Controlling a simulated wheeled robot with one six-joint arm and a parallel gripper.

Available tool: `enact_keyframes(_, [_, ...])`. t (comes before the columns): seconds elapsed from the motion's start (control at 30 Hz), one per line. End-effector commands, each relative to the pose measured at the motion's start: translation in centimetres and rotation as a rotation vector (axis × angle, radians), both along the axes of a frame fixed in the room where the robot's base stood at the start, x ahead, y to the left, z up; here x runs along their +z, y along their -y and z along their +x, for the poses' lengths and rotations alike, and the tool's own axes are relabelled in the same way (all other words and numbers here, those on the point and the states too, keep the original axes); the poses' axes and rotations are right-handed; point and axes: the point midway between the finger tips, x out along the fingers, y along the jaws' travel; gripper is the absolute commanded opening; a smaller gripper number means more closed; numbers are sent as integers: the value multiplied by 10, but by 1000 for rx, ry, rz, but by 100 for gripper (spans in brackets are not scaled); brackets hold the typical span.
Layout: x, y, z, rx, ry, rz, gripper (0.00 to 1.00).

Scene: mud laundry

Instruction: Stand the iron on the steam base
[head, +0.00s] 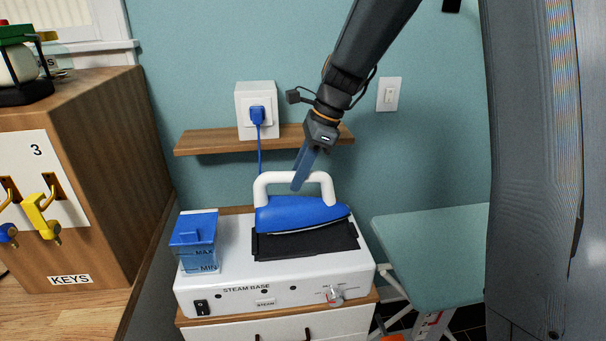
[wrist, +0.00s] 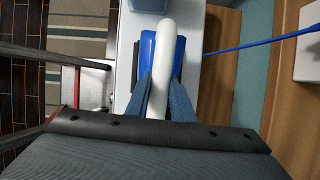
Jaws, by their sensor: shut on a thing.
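The iron (head: 300,213) has a blue body and a white handle. In the head view it is on the dark pad (head: 305,241) on top of the white steam base (head: 340,274); I cannot tell whether its sole rests fully on the pad. My gripper (head: 298,184) comes down from above and is shut on the white handle. In the wrist view the two blue fingers (wrist: 158,88) lie on either side of the white handle (wrist: 160,72), with the blue iron body (wrist: 148,50) below. The far finger is mostly hidden in the head view.
A blue water tank (head: 196,241) stands on the base's left end. A wooden shelf (head: 205,142) and a socket with a blue plug (head: 257,113) are behind. A wooden key cabinet (head: 105,150) is left; an ironing board (head: 435,250) is right.

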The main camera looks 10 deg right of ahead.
Motion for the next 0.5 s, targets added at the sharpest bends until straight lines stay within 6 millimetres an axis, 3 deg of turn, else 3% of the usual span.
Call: enact_keyframes(0.5, [-34, 1, 2, -3, 5, 1, 0])
